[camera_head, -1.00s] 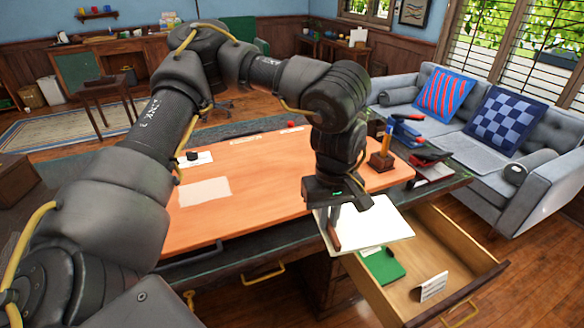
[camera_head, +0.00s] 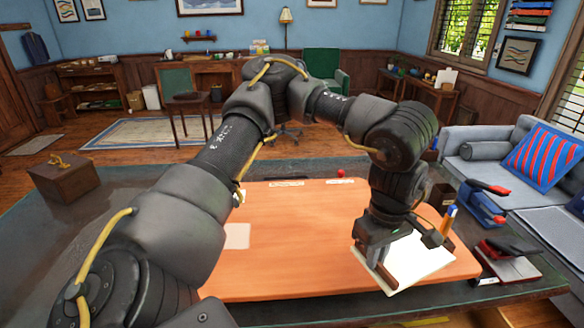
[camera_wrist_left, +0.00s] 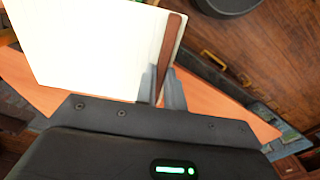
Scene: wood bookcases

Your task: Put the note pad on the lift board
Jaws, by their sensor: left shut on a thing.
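The note pad (camera_head: 426,260) is a white pad with a brown binding strip. My left gripper (camera_head: 382,266) is shut on its brown-strip edge. In the left wrist view the fingers (camera_wrist_left: 163,88) pinch the pad (camera_wrist_left: 85,45) near that strip. The lift board (camera_head: 300,225) is the orange wooden panel on the dark desk. The pad is over the board's right part, and I cannot tell whether it touches. The arm hides some of the board. My right gripper is not in view.
A pale sheet (camera_head: 237,236) lies on the board's left part. A pen holder (camera_head: 441,196) stands at its right edge. A wooden box (camera_head: 65,182) is at the left. The board's middle is clear.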

